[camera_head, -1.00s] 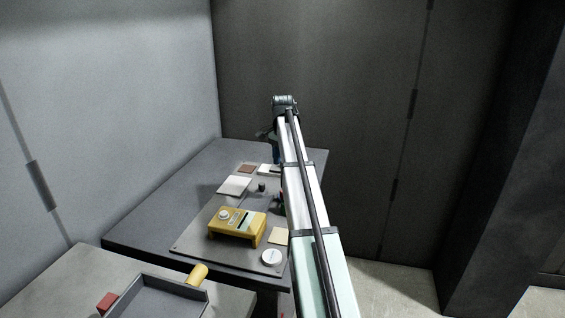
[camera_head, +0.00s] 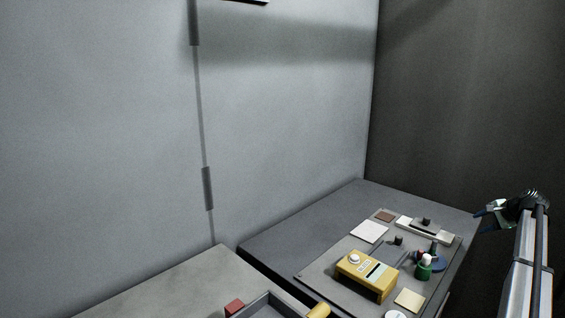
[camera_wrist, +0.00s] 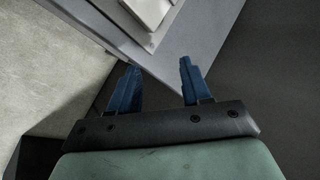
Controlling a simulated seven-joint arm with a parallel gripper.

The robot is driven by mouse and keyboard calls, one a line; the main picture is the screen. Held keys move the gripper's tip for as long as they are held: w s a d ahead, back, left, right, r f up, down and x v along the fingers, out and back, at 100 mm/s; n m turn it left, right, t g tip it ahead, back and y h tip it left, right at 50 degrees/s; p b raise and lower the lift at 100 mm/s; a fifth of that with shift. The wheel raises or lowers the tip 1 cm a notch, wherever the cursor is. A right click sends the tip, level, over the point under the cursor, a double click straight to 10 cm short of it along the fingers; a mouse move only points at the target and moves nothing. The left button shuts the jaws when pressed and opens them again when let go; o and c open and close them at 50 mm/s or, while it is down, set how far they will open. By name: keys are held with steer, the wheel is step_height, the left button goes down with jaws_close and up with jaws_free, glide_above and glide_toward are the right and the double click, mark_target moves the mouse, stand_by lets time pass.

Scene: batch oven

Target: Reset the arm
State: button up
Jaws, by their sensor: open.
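My gripper (camera_head: 481,222) is at the right of the head view, beyond the right edge of the dark table (camera_head: 290,240). In the wrist view my gripper (camera_wrist: 159,80) shows two blue fingers spread apart with nothing between them. The table's edge and corner (camera_wrist: 215,32) lie ahead of the fingers in that view. My arm rises from the lower right corner of the head view, clear of the things on the table.
A lighter table (camera_head: 170,290) with a dark tray (camera_head: 268,308) and red block (camera_head: 234,307) is nearer. Walls stand behind.

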steer(key=s+d+f+m+t, duration=0.1)
steer(key=s+d+f+t, duration=0.15)
steer(key=d, duration=0.55)
step_height(320, 180, down, 8)
steer(key=s+d+h, duration=0.1)
steer(key=s, duration=0.1)
steer(key=s+a+f+n+g+y, duration=0.15)
steer(key=s+a+f, duration=0.25)
steer(key=a+f, duration=0.6)
steer(key=s+a+f+n+g+y, duration=0.15)
steer(key=s+a+f, duration=0.45)
steer(key=f, duration=0.6)
steer(key=s+a+f+n+g, duration=0.1)
steer(key=s+a+f+g, duration=0.2)
steer(key=a+f, duration=0.75)
steer(key=s+a+f+n+g+y, duration=0.1)
steer(key=s+a+f+n+g, duration=0.15)
steer(key=s+a+f, duration=0.6)
steer(key=s+a+f+n+g+y, duration=0.1)
steer(key=s+a+f+n+g, duration=0.3)
steer(key=s+a, duration=0.8)
steer(key=s+a+n+g+h, duration=0.4)
steer(key=s+a+n+h, duration=0.2)
steer(key=s+a, duration=1.2)
steer(key=shift+s+f+g, duration=0.15)
steer(key=shift+s+g, duration=0.25)
steer(key=shift+s, duration=1)
